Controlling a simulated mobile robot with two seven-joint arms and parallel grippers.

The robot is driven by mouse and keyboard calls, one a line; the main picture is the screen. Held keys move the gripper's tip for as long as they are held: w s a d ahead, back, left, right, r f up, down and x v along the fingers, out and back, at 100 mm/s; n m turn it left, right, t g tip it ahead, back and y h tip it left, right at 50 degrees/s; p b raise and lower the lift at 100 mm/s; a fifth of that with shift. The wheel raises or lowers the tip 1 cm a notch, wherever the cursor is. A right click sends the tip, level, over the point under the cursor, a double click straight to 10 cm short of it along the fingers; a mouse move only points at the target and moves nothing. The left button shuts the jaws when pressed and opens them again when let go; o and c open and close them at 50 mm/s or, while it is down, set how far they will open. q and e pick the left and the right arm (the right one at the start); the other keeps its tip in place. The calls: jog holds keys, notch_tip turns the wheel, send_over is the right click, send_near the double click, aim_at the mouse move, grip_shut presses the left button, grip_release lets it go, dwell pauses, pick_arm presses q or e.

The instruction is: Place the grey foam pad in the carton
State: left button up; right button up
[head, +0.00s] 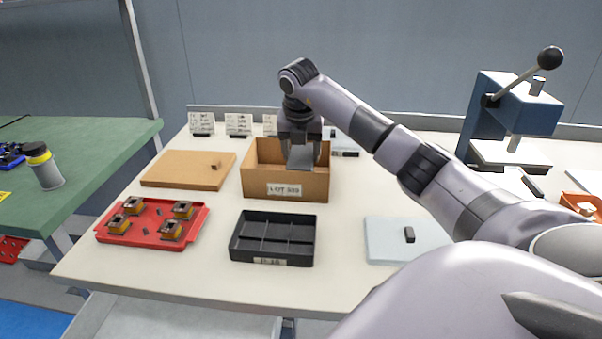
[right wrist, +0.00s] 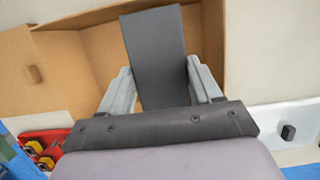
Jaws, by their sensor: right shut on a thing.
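The carton (head: 258,188) is an open brown cardboard box with a "LOT" label, standing at the middle back of the white table. My right gripper (head: 301,158) points down at the carton's opening, over its right part. It is shut on the grey foam pad (head: 300,156), a flat dark grey slab. In the right wrist view the pad (right wrist: 155,55) sticks out beyond the two fingers, with the carton (right wrist: 75,60) behind it. I cannot tell how far the pad's lower end is below the rim. My left gripper is not in view.
A cork board (head: 188,170) lies left of the carton. A red tray (head: 150,232) with several coils and a black divided tray (head: 272,238) are in front. A pale mat (head: 390,245) holds a small dark block (head: 409,234). A blue press (head: 515,105) stands at right.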

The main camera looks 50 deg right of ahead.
aim_at(300, 163)
jog(key=shift+f, duration=2.8)
jog(key=shift+f, duration=0.1)
jog(key=o, duration=1)
jog(key=v, duration=1.2)
jog(key=shift+p, duration=0.3)
jog(key=shift+w, duration=0.1)
